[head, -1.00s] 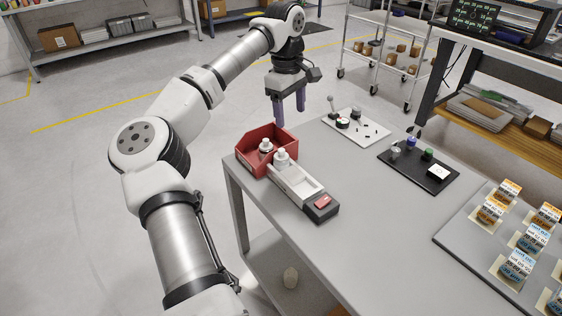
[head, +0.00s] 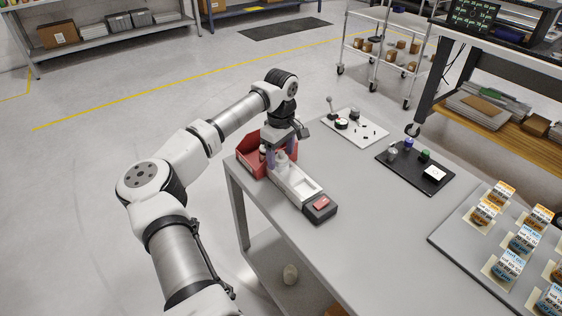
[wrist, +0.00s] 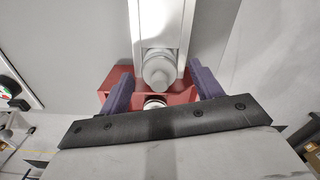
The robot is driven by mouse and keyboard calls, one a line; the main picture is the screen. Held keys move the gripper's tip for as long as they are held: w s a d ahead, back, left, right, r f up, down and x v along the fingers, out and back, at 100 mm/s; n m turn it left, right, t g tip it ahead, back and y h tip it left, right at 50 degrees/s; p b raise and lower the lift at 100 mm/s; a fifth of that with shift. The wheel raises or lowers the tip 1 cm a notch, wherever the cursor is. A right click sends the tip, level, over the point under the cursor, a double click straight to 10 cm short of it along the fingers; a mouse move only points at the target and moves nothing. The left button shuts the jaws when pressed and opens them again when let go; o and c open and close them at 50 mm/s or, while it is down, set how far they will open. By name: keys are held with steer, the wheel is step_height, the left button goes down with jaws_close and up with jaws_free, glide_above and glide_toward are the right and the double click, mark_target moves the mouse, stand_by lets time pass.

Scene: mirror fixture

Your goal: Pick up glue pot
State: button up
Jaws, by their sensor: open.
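No label tells which item is the glue pot. A second white-topped bottle (head: 263,152) is in the red bin (head: 246,152), partly hidden by my gripper. My gripper (head: 281,158) is open, pointing down over the bin and the tray's end. In the wrist view, its purple fingers (wrist: 163,85) are to either side of the tray bottle (wrist: 157,72), with no clear contact. The bin bottle (wrist: 155,102) shows partly beneath the gripper's dark bar.
A black tray (head: 410,178) with small jars and a white board (head: 368,136) with small parts lie farther back on the grey table (head: 350,225). Labelled jars (head: 507,265) stand on a grey board at right. The table's middle is clear.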

steer(key=shift+f, duration=0.55)
steer(key=c, duration=1.3)
